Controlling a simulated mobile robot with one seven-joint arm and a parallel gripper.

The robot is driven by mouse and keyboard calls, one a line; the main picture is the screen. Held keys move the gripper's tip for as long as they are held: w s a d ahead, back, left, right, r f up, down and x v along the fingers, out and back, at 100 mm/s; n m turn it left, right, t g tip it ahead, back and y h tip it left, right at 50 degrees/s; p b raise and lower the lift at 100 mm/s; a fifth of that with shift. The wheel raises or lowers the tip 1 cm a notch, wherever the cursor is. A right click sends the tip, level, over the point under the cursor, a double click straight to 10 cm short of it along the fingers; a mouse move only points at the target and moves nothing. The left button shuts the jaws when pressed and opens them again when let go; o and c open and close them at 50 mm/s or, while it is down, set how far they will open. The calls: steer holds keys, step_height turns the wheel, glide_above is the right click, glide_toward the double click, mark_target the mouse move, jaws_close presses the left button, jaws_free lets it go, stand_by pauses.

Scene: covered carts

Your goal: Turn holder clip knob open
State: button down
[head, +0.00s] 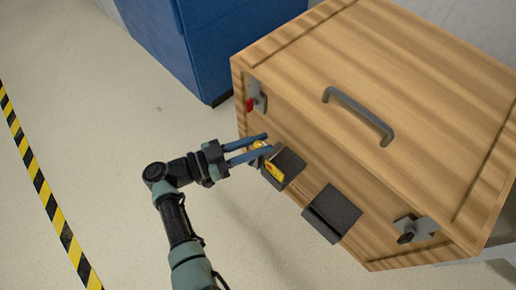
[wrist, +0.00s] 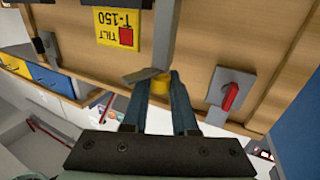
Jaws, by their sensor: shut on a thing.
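The yellow holder clip knob (wrist: 160,86) sits at the end of a grey metal strip (wrist: 165,38) on the front of the wooden cart. A grey flap (wrist: 146,75) juts out beside the knob. My gripper (wrist: 160,82) is shut on the knob, one blue finger on each side. In the head view my gripper (head: 267,143) reaches the cart front from the left, and the knob (head: 258,146) is partly hidden between the fingers. Just beside it is a dark holder (head: 291,162) with a yellow tag (head: 275,171). The tag (wrist: 117,27) reads TILT T-150 upside down in the wrist view.
The wooden cart lid (head: 390,70) has a grey handle (head: 358,115). A latch with a red knob (head: 249,104) and one with a black knob (head: 405,238) flank the front. A second dark holder (head: 332,213) is empty. A blue cabinet (head: 205,40) stands behind. Floor at left is clear.

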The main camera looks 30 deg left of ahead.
steer(key=m+g+h+b, duration=0.2)
steer(key=shift+f+g+h+b, duration=0.2)
steer(key=shift+g+h+b, duration=0.1)
steer(key=shift+g+b, duration=0.1)
steer(key=shift+r+m+g, duration=0.1)
steer(key=shift+m+g, duration=0.3)
steer(key=shift+h+b, duration=0.3)
steer(key=shift+b, duration=0.05)
steer(key=c, duration=0.7)
jaws_free()
steer(key=shift+r, duration=0.1)
steer(key=shift+s+a, duration=0.2)
steer(key=shift+a, duration=0.3)
steer(key=shift+b+v, duration=0.45)
steer(key=shift+v, duration=5.5)
